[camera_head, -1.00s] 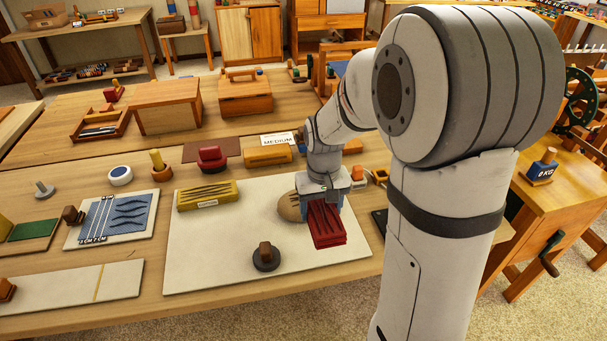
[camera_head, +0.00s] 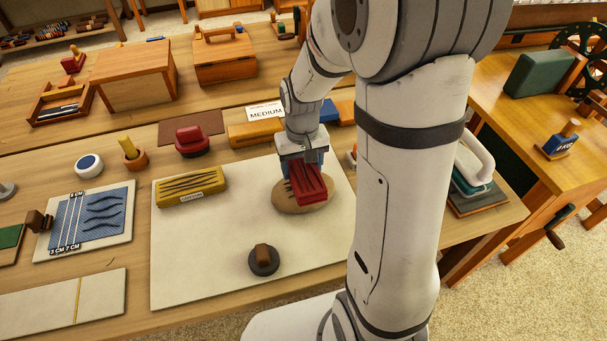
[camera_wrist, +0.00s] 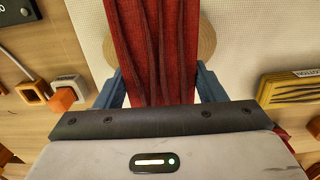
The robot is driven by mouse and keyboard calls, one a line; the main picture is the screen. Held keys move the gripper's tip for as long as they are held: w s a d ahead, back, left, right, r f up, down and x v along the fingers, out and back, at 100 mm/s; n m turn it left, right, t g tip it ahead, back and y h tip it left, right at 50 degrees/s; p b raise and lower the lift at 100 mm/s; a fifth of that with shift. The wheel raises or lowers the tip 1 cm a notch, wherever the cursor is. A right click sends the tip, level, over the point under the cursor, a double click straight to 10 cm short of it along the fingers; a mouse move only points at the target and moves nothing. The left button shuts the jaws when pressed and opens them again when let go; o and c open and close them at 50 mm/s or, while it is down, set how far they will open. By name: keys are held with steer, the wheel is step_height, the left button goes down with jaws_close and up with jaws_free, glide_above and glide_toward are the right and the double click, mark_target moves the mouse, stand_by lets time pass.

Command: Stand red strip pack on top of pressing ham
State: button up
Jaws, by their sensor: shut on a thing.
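The red strip pack (camera_head: 310,184) is a bundle of dark-red ribbed strips. My gripper (camera_head: 305,165) is shut on it, and the blue fingers sit on both sides of it in the wrist view (camera_wrist: 160,90). The pressing ham (camera_head: 283,197) is a tan oval cushion on the white board. The pack is over the ham in the head view and hides part of it. In the wrist view, the ham's edges (camera_wrist: 206,38) show on both sides of the pack. I cannot tell whether pack and ham touch.
On the white board (camera_head: 215,275) are a yellow strip pack (camera_head: 190,187) and a dark round weight with a brown knob (camera_head: 263,260). Behind it stand a red-handled block (camera_head: 192,140) and a MEDIUM card (camera_head: 266,112). The board's front is mostly clear.

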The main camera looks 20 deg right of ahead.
mark_target(303, 177)
steer(key=shift+s+d+f, duration=0.1)
steer(key=shift+f, duration=1.75)
steer(key=shift+f, duration=0.25)
steer(key=o, duration=1.1)
steer(key=shift+r, duration=0.1)
steer(key=shift+c, duration=0.2)
step_height(303, 177, up, 12)
steer(key=shift+r, duration=0.1)
steer(key=s+r+t, duration=0.1)
steer(key=s+r, duration=0.1)
steer(key=s, duration=0.5)
steer(key=s+r+t, duration=0.1)
steer(key=s+r, duration=0.2)
steer(key=s, duration=0.4)
steer(key=shift+t, duration=0.3)
